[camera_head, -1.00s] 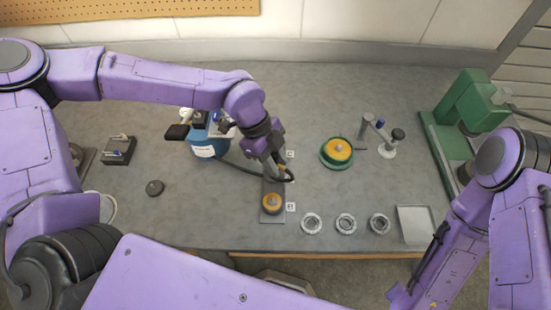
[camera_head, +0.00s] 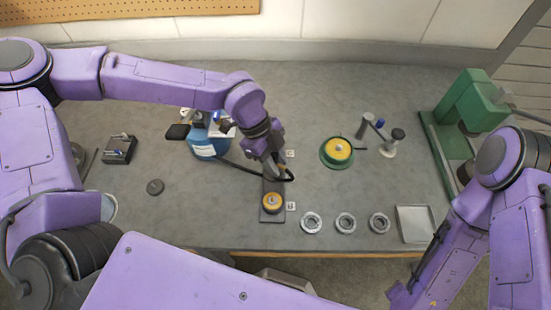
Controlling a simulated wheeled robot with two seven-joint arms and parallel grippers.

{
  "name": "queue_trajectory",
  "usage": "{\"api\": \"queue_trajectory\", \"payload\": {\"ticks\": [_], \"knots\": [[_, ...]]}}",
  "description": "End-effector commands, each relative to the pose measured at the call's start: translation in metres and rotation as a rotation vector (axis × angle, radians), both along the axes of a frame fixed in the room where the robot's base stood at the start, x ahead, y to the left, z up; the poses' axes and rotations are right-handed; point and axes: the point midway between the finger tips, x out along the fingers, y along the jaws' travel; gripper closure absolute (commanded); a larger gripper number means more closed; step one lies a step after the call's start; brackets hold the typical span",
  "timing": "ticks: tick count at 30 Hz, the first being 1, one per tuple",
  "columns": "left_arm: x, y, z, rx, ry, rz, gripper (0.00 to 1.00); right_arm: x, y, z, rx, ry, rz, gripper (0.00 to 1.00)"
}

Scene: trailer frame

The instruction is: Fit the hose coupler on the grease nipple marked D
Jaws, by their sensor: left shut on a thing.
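My left gripper (camera_head: 279,174) is shut on the hose coupler, which is mostly hidden by the fingers. It is over the far part of a dark plate (camera_head: 272,216). A black hose (camera_head: 236,168) runs from the blue grease pump (camera_head: 207,148) to the gripper and loops beside the fingers. A yellow-orange round fitting (camera_head: 272,202) sits on the near part of the plate. Two small white labels stand right of the plate, a far one (camera_head: 290,154) and a near one (camera_head: 290,206); their letters are too small to read surely. Whether the coupler touches a nipple is hidden. My right gripper is out of view.
A green-and-yellow round part (camera_head: 338,152) and a small grey stand (camera_head: 388,148) are to the right. Several metal rings, one here (camera_head: 346,223), and a pale tray (camera_head: 413,224) line the front edge. A green press (camera_head: 450,150) stands far right. A black box (camera_head: 119,150) is left.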

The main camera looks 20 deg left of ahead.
Motion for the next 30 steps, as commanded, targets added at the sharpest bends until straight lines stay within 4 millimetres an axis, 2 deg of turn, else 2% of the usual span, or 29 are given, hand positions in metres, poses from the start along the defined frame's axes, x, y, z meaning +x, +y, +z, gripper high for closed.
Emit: {"api": "queue_trajectory", "payload": {"ticks": [30], "knots": [[0.0002,0.0001,-0.0107,0.000,0.000,0.000,1.00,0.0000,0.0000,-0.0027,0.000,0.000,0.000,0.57]]}}
